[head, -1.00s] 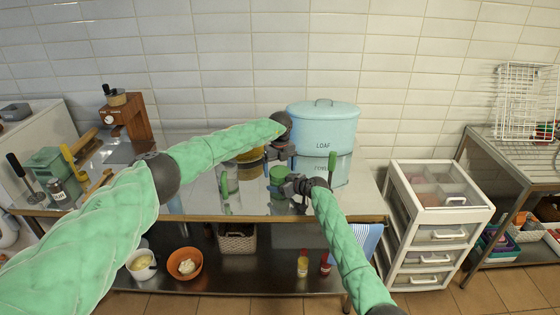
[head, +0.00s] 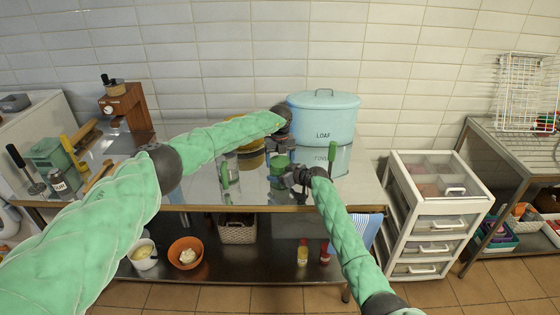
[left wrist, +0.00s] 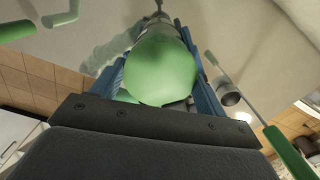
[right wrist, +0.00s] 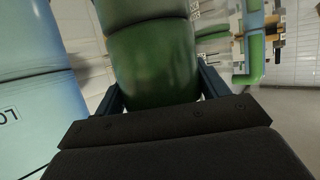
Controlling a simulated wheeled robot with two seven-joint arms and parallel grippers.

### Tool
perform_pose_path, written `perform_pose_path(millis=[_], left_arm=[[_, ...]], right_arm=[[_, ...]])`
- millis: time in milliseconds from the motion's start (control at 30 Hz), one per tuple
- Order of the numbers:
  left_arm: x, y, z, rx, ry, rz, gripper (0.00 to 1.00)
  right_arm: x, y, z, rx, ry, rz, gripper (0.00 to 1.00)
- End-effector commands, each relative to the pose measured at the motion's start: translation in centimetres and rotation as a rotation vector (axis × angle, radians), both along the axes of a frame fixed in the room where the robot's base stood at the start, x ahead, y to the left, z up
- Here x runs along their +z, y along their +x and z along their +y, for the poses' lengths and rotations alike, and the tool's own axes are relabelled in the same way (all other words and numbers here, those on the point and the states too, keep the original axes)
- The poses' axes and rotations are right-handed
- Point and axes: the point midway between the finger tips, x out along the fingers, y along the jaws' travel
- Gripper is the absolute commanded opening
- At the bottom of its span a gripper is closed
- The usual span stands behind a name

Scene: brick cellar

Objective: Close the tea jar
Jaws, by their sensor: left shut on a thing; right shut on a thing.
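The green tea jar (head: 279,162) stands at the front of the metal table, between my two grippers. My right gripper (head: 288,174) is shut on its side. In the right wrist view the green cylinder (right wrist: 152,65) fills the space between the fingers, with a seam across its upper part. My left gripper (head: 281,150) is above the jar, shut on a rounded green piece (left wrist: 162,68), apparently the lid, which shows between its fingers in the left wrist view. The fingers hide much of where lid and jar meet, so I cannot tell how fully it is seated.
A pale blue bread bin (head: 323,120) stands close behind to the right. A green-handled tool (head: 332,152) is in front of it. A yellow-orange thing (head: 250,155) and a glass jar with green (head: 226,175) stand to the left. A white drawer unit (head: 435,215) is right of the table.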

Motion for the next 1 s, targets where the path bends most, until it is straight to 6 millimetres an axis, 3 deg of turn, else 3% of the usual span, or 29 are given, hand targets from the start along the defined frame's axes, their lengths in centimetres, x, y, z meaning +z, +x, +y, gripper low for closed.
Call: perform_pose_path(millis=[133, 433, 467, 567, 1000], left_arm=[[-0.01, 0.00, 0.01, -0.098, 0.001, 0.000, 0.47], [-0.01, 0.00, 0.00, -0.114, 0.000, 0.000, 0.47], [-0.01, 0.00, 0.00, -0.114, 0.000, 0.000, 0.76], [-0.01, -0.01, -0.01, -0.114, 0.000, 0.000, 0.96], [0.02, -0.10, -0.33, -0.116, -0.002, 0.001, 0.96]], right_arm=[[-0.23, -0.06, -0.06, 0.000, -0.002, 0.003, 0.10], [-0.23, -0.06, -0.06, 0.000, -0.002, 0.003, 0.10], [-0.23, -0.06, -0.06, 0.000, -0.002, 0.003, 0.10], [-0.23, -0.06, -0.06, 0.000, -0.002, 0.003, 0.10], [-0.22, -0.13, 0.20, 0.003, -0.001, 0.002, 0.10]])
